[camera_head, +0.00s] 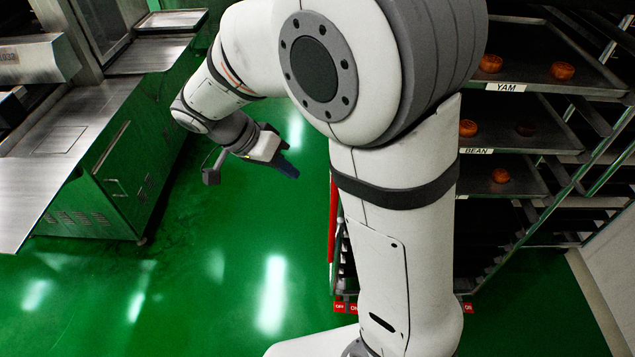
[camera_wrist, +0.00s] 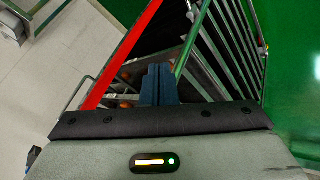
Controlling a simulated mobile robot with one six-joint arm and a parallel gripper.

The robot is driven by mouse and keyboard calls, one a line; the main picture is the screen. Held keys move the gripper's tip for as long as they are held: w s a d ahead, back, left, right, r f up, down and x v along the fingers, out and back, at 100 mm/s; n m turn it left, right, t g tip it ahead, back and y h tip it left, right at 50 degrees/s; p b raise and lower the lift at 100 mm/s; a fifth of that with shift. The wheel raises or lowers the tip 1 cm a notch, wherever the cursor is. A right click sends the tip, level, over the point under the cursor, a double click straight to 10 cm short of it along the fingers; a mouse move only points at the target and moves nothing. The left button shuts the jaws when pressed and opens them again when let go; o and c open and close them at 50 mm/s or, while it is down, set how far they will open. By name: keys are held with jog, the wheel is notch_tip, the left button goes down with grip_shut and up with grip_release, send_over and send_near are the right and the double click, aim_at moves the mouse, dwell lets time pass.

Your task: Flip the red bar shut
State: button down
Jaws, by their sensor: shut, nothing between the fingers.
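The red bar (camera_head: 333,218) stands upright at the left side of the tray rack in the head view, partly hidden behind my arm. In the wrist view the red bar (camera_wrist: 124,52) runs diagonally, left of my fingers, along one side of the rack's opening. My gripper (camera_head: 287,169) is shut and empty, held above the green floor to the left of the rack. Its dark blue fingers (camera_wrist: 158,84) are together in the wrist view, apart from the bar in the picture. The bar's hinge cannot be made out.
The tray rack (camera_head: 545,136) has shelves labelled YAM and BEAN, with several orange-brown cakes on its trays. Small red OFF and ON labels (camera_head: 345,307) sit low on it. A steel machine (camera_head: 110,180) stands at the left. Green floor (camera_head: 215,270) lies clear between them.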

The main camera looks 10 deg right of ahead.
jog(key=s+d+f+p, duration=0.1)
jog(key=s+d+f, duration=0.1)
jog(key=d, duration=0.3)
jog(key=shift+s+d+f+p, duration=0.35)
jog(key=shift+f, duration=0.5)
